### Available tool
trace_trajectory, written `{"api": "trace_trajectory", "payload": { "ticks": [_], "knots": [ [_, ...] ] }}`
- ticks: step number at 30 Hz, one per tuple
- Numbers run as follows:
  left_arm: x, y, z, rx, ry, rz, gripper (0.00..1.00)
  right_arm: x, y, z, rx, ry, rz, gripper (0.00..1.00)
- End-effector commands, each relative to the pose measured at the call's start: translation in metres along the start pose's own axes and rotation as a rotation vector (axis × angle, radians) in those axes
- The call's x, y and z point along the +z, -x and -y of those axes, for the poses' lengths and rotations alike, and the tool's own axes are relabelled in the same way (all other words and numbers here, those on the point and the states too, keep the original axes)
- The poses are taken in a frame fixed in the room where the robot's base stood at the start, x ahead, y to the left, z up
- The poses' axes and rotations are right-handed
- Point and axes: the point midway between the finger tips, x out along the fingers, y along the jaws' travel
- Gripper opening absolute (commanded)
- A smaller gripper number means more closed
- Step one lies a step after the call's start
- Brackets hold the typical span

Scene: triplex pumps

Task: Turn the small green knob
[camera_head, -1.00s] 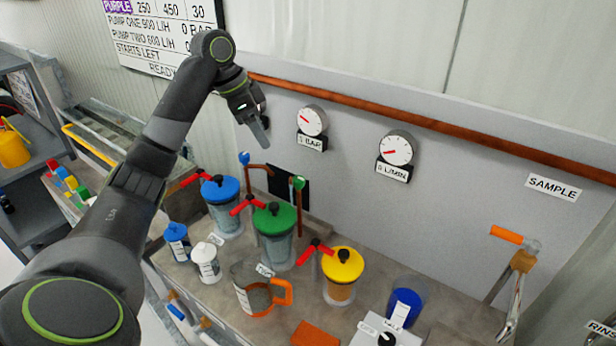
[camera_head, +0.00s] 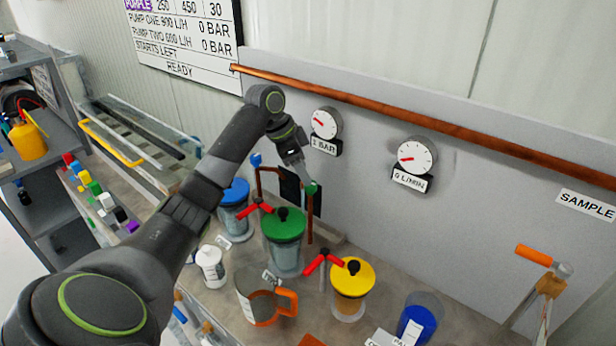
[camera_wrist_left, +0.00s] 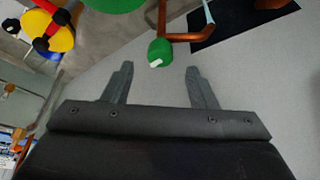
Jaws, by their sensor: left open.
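The small green knob (camera_head: 311,188) sits on top of a thin copper pipe by the back panel in the head view. In the left wrist view the green knob (camera_wrist_left: 160,52), with a white mark on it, lies just beyond the fingertips, roughly centred between them. My left gripper (camera_head: 305,172) is just above the knob in the head view. Its two fingers (camera_wrist_left: 160,72) are apart and empty in the wrist view. Whether a finger touches the knob cannot be told. My right gripper is not in view.
A blue knob (camera_head: 255,160) tops a neighbouring copper pipe. Jars with green (camera_head: 283,224) and yellow (camera_head: 352,277) lids and red-handled valves stand in front. A jug with an orange handle (camera_head: 288,302) is nearer. Two gauges (camera_head: 326,123) hang on the panel.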

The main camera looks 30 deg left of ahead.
Motion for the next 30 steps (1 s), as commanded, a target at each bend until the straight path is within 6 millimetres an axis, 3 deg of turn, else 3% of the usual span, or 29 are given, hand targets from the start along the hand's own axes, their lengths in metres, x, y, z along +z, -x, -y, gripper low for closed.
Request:
{"api": "trace_trajectory", "payload": {
  "ticks": [3, 9, 19, 30],
  "knots": [
    [-0.001, -0.02, -0.001, 0.002, 0.001, 0.001, 0.52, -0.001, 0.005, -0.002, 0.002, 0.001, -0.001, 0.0],
    [0.0, -0.039, 0.0, 0.001, 0.0, 0.001, 0.52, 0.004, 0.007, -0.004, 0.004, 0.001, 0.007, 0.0],
    [0.0, -0.043, 0.0, -0.001, -0.001, 0.001, 0.52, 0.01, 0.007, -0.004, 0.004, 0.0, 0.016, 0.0],
    [0.0, -0.043, 0.0, -0.001, -0.001, 0.001, 0.08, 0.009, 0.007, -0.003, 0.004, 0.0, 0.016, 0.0]
  ]
}}
